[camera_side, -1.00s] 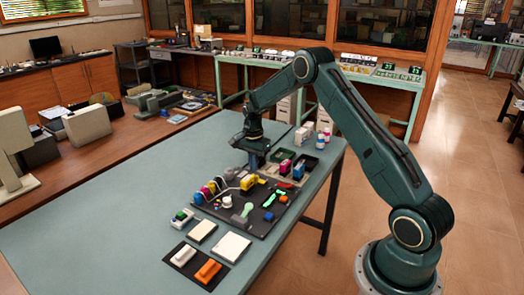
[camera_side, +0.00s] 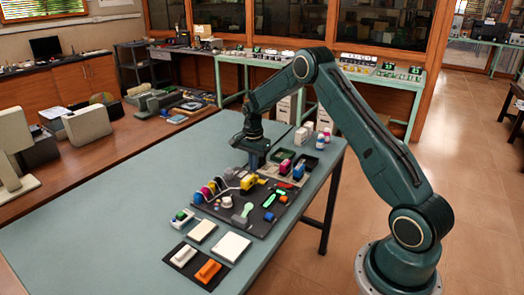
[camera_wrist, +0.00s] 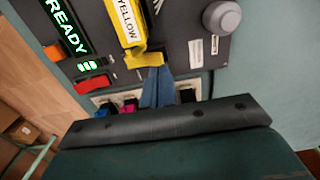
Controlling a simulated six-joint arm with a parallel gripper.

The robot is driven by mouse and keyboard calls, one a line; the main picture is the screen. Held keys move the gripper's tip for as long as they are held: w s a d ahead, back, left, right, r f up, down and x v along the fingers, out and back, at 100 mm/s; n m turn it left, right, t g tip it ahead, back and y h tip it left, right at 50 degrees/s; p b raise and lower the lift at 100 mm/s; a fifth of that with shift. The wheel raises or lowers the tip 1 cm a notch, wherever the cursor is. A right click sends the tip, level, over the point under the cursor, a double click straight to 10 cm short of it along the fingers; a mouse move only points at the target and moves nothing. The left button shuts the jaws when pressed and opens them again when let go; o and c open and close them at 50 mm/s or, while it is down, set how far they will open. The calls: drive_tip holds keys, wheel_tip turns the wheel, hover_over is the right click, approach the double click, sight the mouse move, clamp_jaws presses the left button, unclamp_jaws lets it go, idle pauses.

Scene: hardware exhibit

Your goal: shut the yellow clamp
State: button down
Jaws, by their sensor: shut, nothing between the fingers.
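The yellow clamp (camera_side: 248,182) sits on the dark panel (camera_side: 262,222) on the teal table. In the wrist view its body (camera_wrist: 126,20) carries a white label reading "YELLOW", and a yellow lever part (camera_wrist: 146,59) lies at its lower end. My gripper (camera_wrist: 156,72) is shut and empty, its bluish fingertips at that yellow part; touching or just apart, I cannot tell. In the side view my gripper (camera_side: 254,164) points down just behind the yellow clamp. Whether the clamp is fully closed is not clear.
A green-lit "READY" display (camera_wrist: 65,28), an orange button (camera_wrist: 54,52) and a red piece (camera_wrist: 92,84) lie beside the clamp. A grey knob (camera_wrist: 222,17) is on the other side. Blue and magenta blocks stand behind my gripper. The table's left part is clear.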

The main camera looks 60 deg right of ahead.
drive_tip(key=shift+f, duration=1.1)
idle(0.9)
drive_tip(key=shift+r, duration=0.2)
drive_tip(key=shift+r, duration=3.35)
drive_tip(key=shift+r, duration=0.15)
drive_tip(key=s+a+r+n+t, duration=0.1)
drive_tip(key=s+a+r+n, duration=0.3)
drive_tip(key=r, duration=0.3)
drive_tip(key=s+a+r+n+t, duration=0.1)
drive_tip(key=s+a+r+n, duration=0.1)
drive_tip(key=s+a+r, duration=0.3)
drive_tip(key=s+a+r+n+t, duration=0.1)
drive_tip(key=s+a+r+n, duration=0.2)
drive_tip(key=a+r, duration=0.4)
drive_tip(key=s+a+r+n+t, duration=0.1)
drive_tip(key=s+a+n, duration=0.2)
drive_tip(key=s, duration=0.7)
drive_tip(key=s+a+r+n+t, duration=0.1)
drive_tip(key=s+a+n, duration=0.3)
drive_tip(key=s, duration=0.7)
drive_tip(key=shift+a+r+n+t, duration=0.2)
drive_tip(key=shift+n+t, duration=0.1)
drive_tip(key=shift+n, duration=0.7)
